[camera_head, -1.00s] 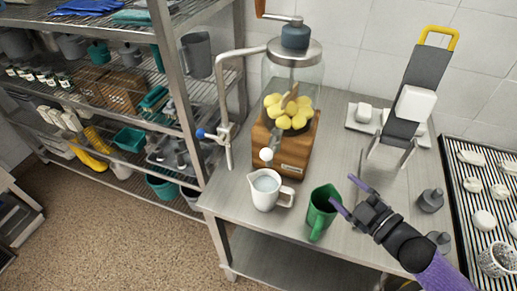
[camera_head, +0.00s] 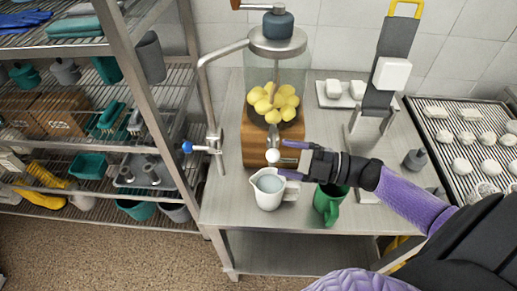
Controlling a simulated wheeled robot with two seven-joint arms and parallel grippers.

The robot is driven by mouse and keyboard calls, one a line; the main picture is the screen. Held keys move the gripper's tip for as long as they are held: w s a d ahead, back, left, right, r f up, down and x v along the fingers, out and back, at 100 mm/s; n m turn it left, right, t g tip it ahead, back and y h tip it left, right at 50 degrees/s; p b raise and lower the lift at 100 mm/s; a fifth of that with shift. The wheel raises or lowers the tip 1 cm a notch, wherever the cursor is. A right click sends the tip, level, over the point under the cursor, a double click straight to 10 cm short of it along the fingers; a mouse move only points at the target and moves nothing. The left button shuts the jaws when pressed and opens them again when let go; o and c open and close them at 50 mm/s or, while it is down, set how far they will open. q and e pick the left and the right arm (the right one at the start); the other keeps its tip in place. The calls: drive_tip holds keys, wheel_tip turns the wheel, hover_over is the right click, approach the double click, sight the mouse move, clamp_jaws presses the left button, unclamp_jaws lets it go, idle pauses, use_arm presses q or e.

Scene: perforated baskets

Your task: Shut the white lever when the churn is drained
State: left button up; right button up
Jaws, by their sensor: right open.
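The churn (camera_head: 274,75) is a clear jar with yellow lumps and no visible liquid, on a wooden base (camera_head: 257,145). The white lever's round knob (camera_head: 272,156) sticks out at the front of the base. My right gripper (camera_head: 281,158) is open, with its two purple fingers above and below the level of the knob, at its right side; I cannot tell if they touch it. A white jug (camera_head: 268,196) with pale liquid stands below the knob, partly under the lower finger. My left gripper is not in view.
A green jug (camera_head: 326,206) stands right of the white jug, under my right wrist. A metal pipe with a blue knob (camera_head: 187,147) stands left of the churn. A slicer-like stand (camera_head: 386,70) and a tray of white pieces (camera_head: 465,135) are on the right. Shelves fill the left.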

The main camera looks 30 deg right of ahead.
sight(276, 156)
drive_tip(key=x, duration=0.5)
drive_tip(key=shift+w+a, duration=0.2)
clamp_jaws()
idle(1.1)
